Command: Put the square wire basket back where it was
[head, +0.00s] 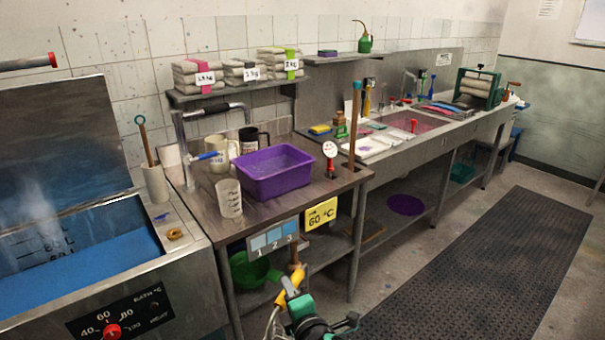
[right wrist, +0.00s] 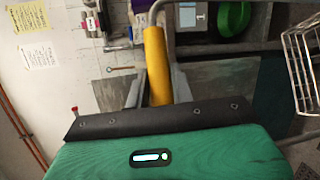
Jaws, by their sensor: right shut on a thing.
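The square wire basket (right wrist: 304,62) shows in part at the right edge of the right wrist view, as a silver wire grid with a bent rim. In the head view only some of its wire (head: 271,322) shows at the bottom edge. My right gripper (head: 297,297), green and black, is low at the bottom of the head view, in front of the steel bench. It is shut on the yellow handle (right wrist: 157,62), which also shows in the head view (head: 289,284). The handle's join to the basket is not clear. My left gripper is not in view.
A steaming bath of blue liquid (head: 85,262) stands at the left. A green bowl (head: 252,270) sits on the lower shelf. The dark floor mat (head: 490,265) at the right is clear.

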